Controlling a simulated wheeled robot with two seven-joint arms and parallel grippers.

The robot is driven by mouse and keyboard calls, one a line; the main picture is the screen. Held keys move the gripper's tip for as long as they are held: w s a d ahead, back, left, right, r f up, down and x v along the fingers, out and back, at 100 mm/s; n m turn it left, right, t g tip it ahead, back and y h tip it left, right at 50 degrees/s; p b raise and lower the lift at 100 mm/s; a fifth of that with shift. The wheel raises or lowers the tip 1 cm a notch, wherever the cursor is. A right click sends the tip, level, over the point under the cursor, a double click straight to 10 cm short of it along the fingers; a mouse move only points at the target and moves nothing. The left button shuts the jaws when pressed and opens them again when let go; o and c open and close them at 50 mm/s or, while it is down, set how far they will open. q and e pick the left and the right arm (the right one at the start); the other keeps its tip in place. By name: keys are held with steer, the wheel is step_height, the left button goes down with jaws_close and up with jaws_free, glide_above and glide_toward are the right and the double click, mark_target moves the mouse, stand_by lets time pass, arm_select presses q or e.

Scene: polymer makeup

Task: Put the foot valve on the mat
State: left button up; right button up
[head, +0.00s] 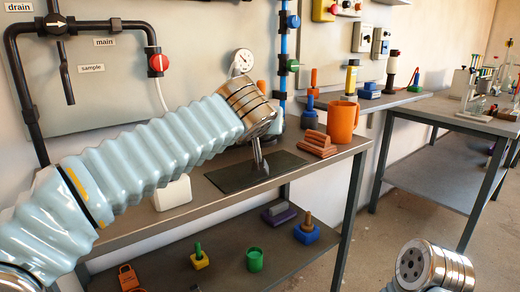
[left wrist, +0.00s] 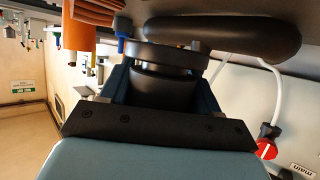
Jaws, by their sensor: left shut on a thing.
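My left gripper (left wrist: 162,85) is shut on a black part with a round, stepped, disc-like body (left wrist: 170,55), which I take to be the foot valve. A black rounded bar (left wrist: 240,38) lies beside the disc; I cannot tell whether it belongs to it. In the head view my left wrist (head: 250,105) is above the bench, and a thin grey piece (head: 259,158) shows below it, over the dark mat (head: 240,180). My wrist and arm hide most of the gripper and its load. I cannot tell whether the load touches the mat.
Orange blocks (head: 314,144) and an orange mug (head: 342,120) stand right of the mat. A white object (head: 172,192) is at its left, partly behind my arm. A gauge (head: 243,60) and blue pipe (head: 283,50) are behind. Several parts lie on the lower shelf (head: 225,240).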

arm_select(q)
steer(key=w+f, duration=0.2)
steer(key=shift+a+f, duration=0.15)
steer(key=shift+f, duration=0.15)
steer(key=shift+w+f, duration=0.25)
steer(key=shift+f, duration=0.55)
steer(key=shift+w+f, duration=0.25)
steer(key=shift+f, duration=0.55)
steer(key=shift+w+f, duration=0.25)
steer(key=shift+f, duration=0.55)
steer(key=shift+b, duration=0.3)
steer(key=shift+f, duration=0.15)
steer(key=o, duration=1.2)
steer(key=shift+c, duration=0.2)
steer(key=shift+r, duration=0.3)
steer(key=b+v, duration=0.2)
steer(key=v, duration=1)
steer(key=shift+f, duration=0.25)
steer(key=shift+a, duration=0.1)
